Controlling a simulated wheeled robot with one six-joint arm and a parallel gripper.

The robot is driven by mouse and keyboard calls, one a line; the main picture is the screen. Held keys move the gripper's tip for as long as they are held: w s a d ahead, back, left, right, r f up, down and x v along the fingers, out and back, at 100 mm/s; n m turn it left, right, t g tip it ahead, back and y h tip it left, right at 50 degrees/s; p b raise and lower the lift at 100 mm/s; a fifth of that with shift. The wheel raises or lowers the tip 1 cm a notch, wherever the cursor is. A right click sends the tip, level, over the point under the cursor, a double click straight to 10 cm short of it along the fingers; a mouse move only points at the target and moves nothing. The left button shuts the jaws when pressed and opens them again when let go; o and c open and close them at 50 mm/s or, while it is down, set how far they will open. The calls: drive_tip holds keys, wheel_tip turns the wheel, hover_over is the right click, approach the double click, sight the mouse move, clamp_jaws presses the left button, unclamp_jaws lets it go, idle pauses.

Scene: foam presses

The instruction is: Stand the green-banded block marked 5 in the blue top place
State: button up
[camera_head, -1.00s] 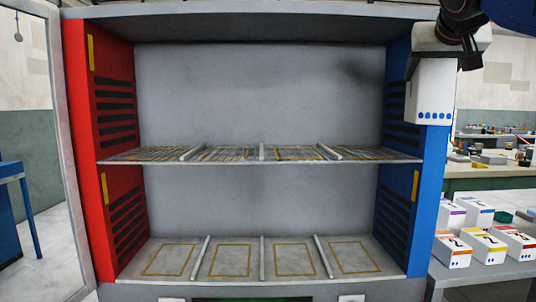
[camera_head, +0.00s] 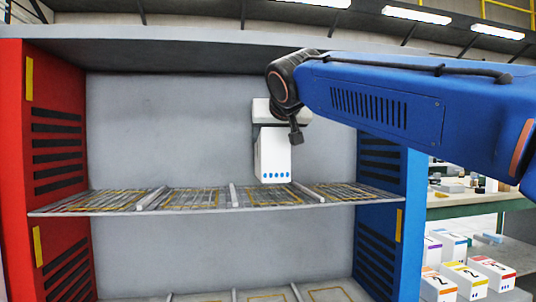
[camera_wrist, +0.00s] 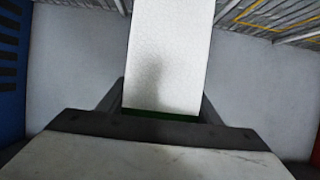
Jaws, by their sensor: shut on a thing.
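My gripper (camera_head: 270,122) is shut on a white block (camera_head: 272,155) with a row of several blue dots near its lower edge. The wrist view shows the block (camera_wrist: 170,55) between the dark jaws (camera_wrist: 163,112), with a green band at the jaw end. Its number is not visible. The block hangs upright above the top shelf, over the third place from the left (camera_head: 268,196), apparently clear of the surface. The rightmost top place (camera_head: 345,190), beside the blue side wall (camera_head: 382,165), looks empty.
Low dividers (camera_head: 233,195) split the top shelf (camera_head: 130,212) into places with yellow outlines. A red side wall (camera_head: 55,150) stands at left. My blue arm reaches in from the right. Several other numbered blocks (camera_head: 465,280) stand on a bench outside at right.

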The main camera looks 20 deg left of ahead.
sight(277, 140)
drive_tip(key=shift+f, duration=2.05)
drive_tip(key=o, duration=1.1)
drive_tip(key=shift+f, duration=0.1)
drive_tip(key=shift+s+d+r, duration=0.1)
drive_tip(key=shift+s+r, duration=0.1)
drive_tip(key=shift+r, duration=0.05)
drive_tip(key=v, duration=1.1)
drive_tip(key=shift+s+d, duration=0.15)
